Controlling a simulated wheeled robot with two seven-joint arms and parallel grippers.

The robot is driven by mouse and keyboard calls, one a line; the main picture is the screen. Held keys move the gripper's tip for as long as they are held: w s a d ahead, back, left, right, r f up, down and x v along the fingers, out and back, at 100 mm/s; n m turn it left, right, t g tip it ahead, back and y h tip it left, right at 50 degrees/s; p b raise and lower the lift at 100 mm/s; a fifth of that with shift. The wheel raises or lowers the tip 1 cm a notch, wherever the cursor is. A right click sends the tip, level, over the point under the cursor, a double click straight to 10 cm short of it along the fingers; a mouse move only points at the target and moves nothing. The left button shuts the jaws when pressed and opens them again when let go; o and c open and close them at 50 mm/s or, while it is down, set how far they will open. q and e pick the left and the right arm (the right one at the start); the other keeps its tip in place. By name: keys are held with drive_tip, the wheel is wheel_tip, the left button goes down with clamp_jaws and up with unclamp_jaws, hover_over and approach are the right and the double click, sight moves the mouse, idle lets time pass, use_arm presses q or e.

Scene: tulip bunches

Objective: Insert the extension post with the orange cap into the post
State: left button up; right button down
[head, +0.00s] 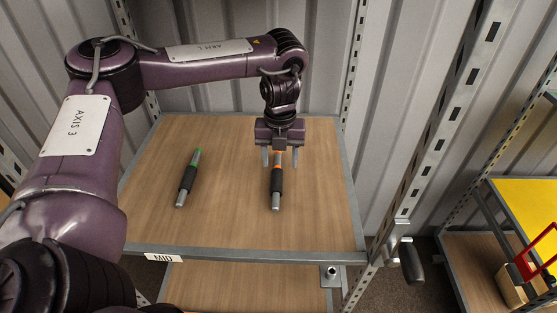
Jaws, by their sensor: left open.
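The extension post with the orange cap (277,182) lies on the wooden shelf, its orange end toward the back and its bare metal end toward the front. My left gripper (281,158) is open, with its fingers on either side of the orange end. I cannot tell whether the fingers touch it. A similar post with a green cap (188,178) lies to the left on the same shelf. A bracket with a round metal socket (331,272), perhaps the post, is below the shelf's front edge at the right. My right gripper is not in view.
The shelf (230,225) has a metal rim and a "MID" label (163,258) at the front. A slotted upright (440,130) with a black handle (411,262) stands to the right. A lower shelf (240,285) shows below. The board between and around the posts is clear.

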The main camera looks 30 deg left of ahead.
sight(277, 178)
use_arm(q)
drive_tip(key=shift+w+a+f, duration=0.1)
drive_tip(key=shift+w+a, duration=0.05)
drive_tip(key=shift+w, duration=0.1)
drive_tip(key=shift+s+f, duration=0.15)
drive_tip(key=shift+f, duration=0.1)
drive_tip(key=shift+s+d+f+b, duration=0.15)
drive_tip(key=shift+s+f+b, duration=0.15)
drive_tip(key=shift+f, duration=0.2)
drive_tip(key=shift+s+d+f+b, duration=0.15)
drive_tip(key=shift+s+f, duration=0.1)
drive_tip(key=shift+f, duration=0.25)
drive_tip(key=f, duration=0.1)
drive_tip(key=a+f, duration=0.1)
drive_tip(key=shift+w+f, duration=0.1)
drive_tip(key=shift+f, duration=0.25)
drive_tip(key=shift+w+f, duration=0.1)
drive_tip(key=shift+f, duration=0.65)
drive_tip(key=shift+d, duration=0.1)
drive_tip(key=shift+c, duration=1.3)
drive_tip(key=c, duration=0.7)
drive_tip(key=shift+c, duration=1)
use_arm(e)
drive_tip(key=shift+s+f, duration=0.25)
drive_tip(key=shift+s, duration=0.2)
